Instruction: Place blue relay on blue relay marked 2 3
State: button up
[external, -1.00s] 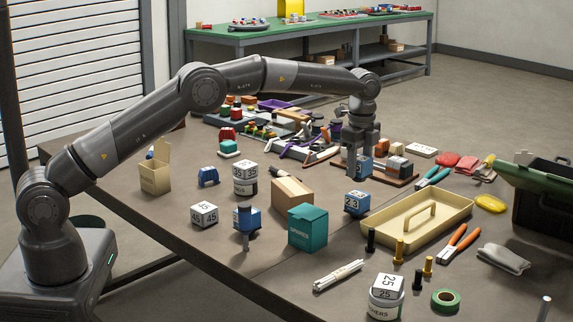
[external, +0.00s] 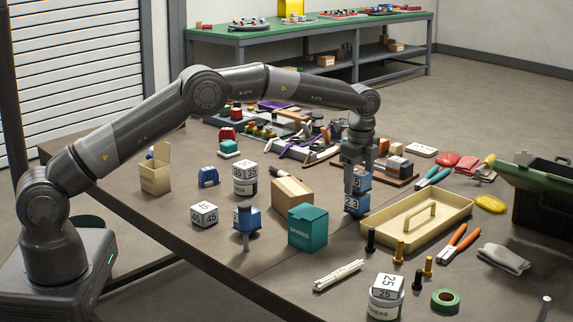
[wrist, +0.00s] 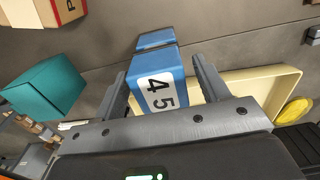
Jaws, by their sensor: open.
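A blue relay with a white label (external: 363,180) sits on top of the blue relay marked 2 3 (external: 355,205), which stands on the table left of the tan tray. The upper relay also shows in the wrist view, marked 4 5 (wrist: 157,88), with part of a blue relay (wrist: 157,39) just beyond it. My gripper (external: 360,168) is around the upper relay. In the wrist view its fingers (wrist: 160,75) stand apart on both sides of that relay, with gaps showing. The contact between the two relays is not clearly visible.
A tan tray (external: 382,238) lies close on the right. A teal box (external: 307,229) and a brown box (external: 291,192) stand on the left. Several bolts (external: 398,252) stand in front. A brown board with blocks (external: 402,174) lies behind.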

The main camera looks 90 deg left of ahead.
aim_at(359, 172)
notch_tip(359, 172, up, 11)
jog(key=shift+r, duration=0.1)
jog(key=s+d+r+n+t, duration=0.1)
jog(key=s+d+r, duration=0.2)
jog(key=d+r, duration=0.3)
jog(key=s+d+r+n, duration=0.1)
jog(key=s+d+r, duration=0.25)
jog(key=r, duration=0.45)
jog(key=s+d+r+n+t, duration=0.2)
jog(key=s+d+r, duration=0.4)
jog(key=s+d, duration=0.45)
jog(key=s+d+f+n+t, duration=0.1)
jog(key=s+d, duration=0.2)
jog(key=s, duration=0.4)
jog(key=s+d+n, duration=0.1)
jog(key=s+d, duration=0.1)
jog(key=s, duration=0.6)
jog(key=s+d+f+n, duration=0.1)
jog(key=s+d+f, duration=0.1)
jog(key=s+f, duration=0.3)
jog(key=s+d+f+n+t, duration=0.1)
jog(key=s+f, duration=0.4)
jog(key=s, duration=0.5)
jog(key=shift+s+d+n+t, duration=0.35)
jog(key=shift+d+n, duration=0.15)
jog(key=shift+d, duration=0.2)
